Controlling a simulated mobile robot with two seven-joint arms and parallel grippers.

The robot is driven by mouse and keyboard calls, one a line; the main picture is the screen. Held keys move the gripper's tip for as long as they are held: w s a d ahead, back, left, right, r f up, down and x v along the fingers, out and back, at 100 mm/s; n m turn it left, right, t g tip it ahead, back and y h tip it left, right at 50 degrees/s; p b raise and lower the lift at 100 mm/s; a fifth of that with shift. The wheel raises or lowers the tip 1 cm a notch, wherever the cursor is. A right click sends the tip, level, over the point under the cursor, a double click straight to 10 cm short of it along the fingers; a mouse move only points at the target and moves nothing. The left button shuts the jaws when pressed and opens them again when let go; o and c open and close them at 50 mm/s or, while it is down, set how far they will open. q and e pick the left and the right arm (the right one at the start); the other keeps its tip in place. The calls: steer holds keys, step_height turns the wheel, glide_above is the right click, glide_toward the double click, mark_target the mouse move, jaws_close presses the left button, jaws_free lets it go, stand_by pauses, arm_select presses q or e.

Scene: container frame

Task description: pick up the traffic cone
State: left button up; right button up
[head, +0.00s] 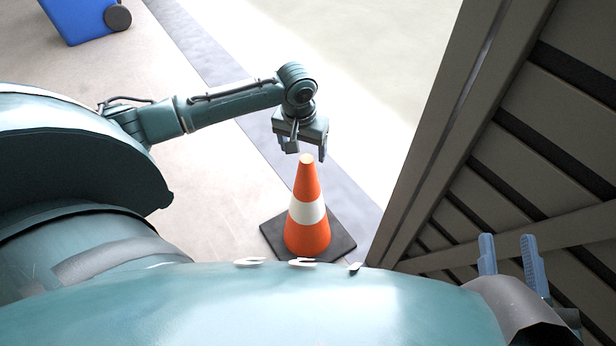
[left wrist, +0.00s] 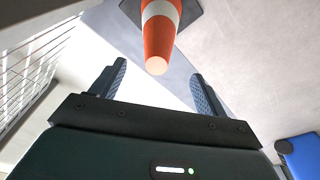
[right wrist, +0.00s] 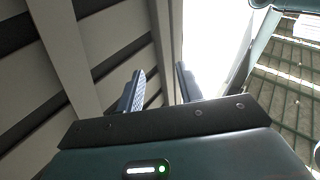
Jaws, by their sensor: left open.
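An orange traffic cone (head: 307,238) with a white band stands upright on its dark square base on the pavement. My left gripper (head: 306,155) is open and empty, pointing down just above the cone's tip. In the left wrist view the cone (left wrist: 160,38) lies ahead, its tip just beyond and between the open fingers (left wrist: 153,78), with nothing between them. My right gripper (head: 508,255) is at the lower right by the slatted wall, with its fingers apart. In the right wrist view the right gripper (right wrist: 160,85) is open and empty.
A slatted container wall (head: 490,150) rises at the right, close to my right gripper. A blue wheeled bin (head: 85,18) stands at the far upper left. A dark grey strip (head: 215,65) crosses the ground, and the pavement left of the cone is clear.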

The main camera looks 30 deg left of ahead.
mark_target(304, 159)
arm_select(q)
steer(key=f, duration=0.1)
steer(key=f+b, duration=0.1)
steer(key=f, duration=0.1)
steer(key=shift+w+f, duration=0.2)
steer(key=shift+f, duration=0.05)
steer(key=shift+w+f+b, duration=0.15)
steer(key=shift+f+b, duration=0.4)
steer(key=shift+f, duration=0.15)
steer(key=f+b, duration=0.1)
steer(key=f, duration=0.1)
steer(key=w+f+b, duration=0.1)
steer(key=f+b, duration=0.1)
steer(key=shift+w+f, duration=0.1)
steer(key=shift+f, duration=0.1)
jaws_close()
arm_select(e)
steer(key=shift+w+d+r+n+t+y, duration=0.15)
steer(key=shift+r+n+t+y, duration=0.2)
steer(key=shift+r+n+y, duration=0.5)
steer(key=shift+w+a+r+n+t+y, duration=0.1)
steer(key=shift+w+r+n+t+y, duration=0.1)
steer(key=shift+r+n+t+y, duration=0.5)
steer(key=shift+w+d+r+n+t+y, duration=0.15)
steer(key=shift+r+n+y, duration=0.5)
steer(key=shift+r+y, duration=0.45)
steer(key=shift+r, duration=0.1)
arm_select(q)
steer(key=shift+w+a+r, duration=0.1)
steer(key=shift+r, duration=0.1)
